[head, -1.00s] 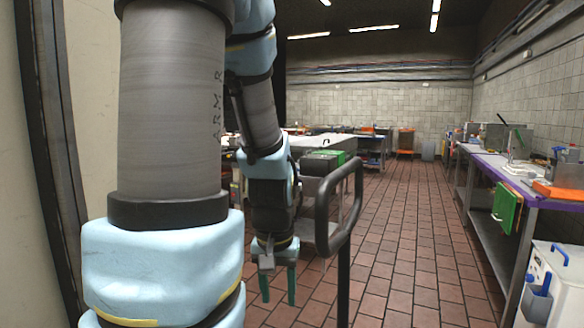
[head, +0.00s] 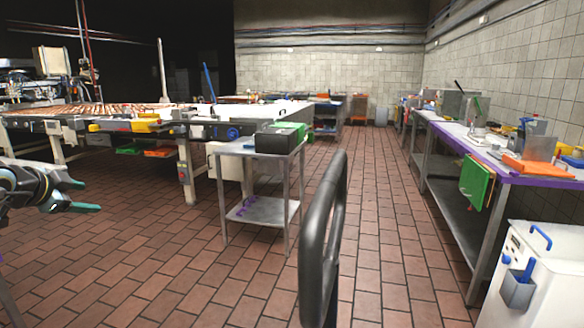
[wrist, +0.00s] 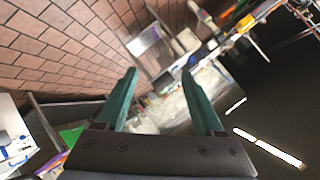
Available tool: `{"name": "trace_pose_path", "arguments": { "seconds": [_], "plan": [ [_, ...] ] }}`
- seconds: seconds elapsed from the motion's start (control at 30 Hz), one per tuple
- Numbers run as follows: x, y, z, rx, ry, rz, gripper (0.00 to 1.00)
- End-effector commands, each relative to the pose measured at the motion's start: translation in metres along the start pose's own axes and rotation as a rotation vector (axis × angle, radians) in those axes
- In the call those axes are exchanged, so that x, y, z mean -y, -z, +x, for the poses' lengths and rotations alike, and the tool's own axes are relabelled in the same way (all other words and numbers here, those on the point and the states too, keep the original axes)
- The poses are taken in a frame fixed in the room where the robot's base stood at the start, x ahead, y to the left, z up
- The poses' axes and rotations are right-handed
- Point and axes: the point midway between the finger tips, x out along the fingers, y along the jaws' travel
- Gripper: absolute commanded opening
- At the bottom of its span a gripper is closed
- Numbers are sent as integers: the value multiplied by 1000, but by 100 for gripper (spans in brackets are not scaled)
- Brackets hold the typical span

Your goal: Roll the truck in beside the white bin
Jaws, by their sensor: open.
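The white bin (head: 535,285) stands at the lower right of the head view, cut off by the frame edge. A black looped handle (head: 318,240) rises close in front of the camera. Its lower end is out of frame, and I cannot tell whether it belongs to the truck. No truck body is clearly visible. My gripper (head: 80,195) is at the left edge, open and empty, well away from the bin and apart from the handle. Its teal fingers also show spread in the wrist view (wrist: 158,75).
A steel two-shelf stand (head: 262,208) with a dark box and green item is left of centre. A long conveyor line (head: 95,107) fills the left. A purple-edged bench (head: 520,178) with a hanging green board (head: 476,183) runs along the right. Tiled floor (head: 375,215) between is clear.

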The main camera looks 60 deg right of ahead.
Motion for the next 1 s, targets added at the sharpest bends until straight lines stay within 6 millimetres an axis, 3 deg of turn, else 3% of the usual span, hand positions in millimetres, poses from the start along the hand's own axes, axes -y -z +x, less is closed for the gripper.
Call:
{"name": "trace_pose_path", "arguments": {
  "seconds": [0.03,0.1,0.2,0.3,0.4,0.53,0.7,0.87,1.0],
  "plan": [
    [-4,42,13,-126,-22,118,70],
    [-17,96,24,-310,-45,278,70],
    [-48,170,26,-593,-83,492,70],
    [-91,234,9,-904,-127,681,70],
    [-138,280,-23,-1228,-173,829,70],
    [-186,307,-71,-1613,-237,941,70],
    [-214,310,-110,-1908,-295,976,70],
    [-224,314,-123,-1982,-312,976,70],
    [-240,328,-131,-1983,-313,975,70]
  ]
}}
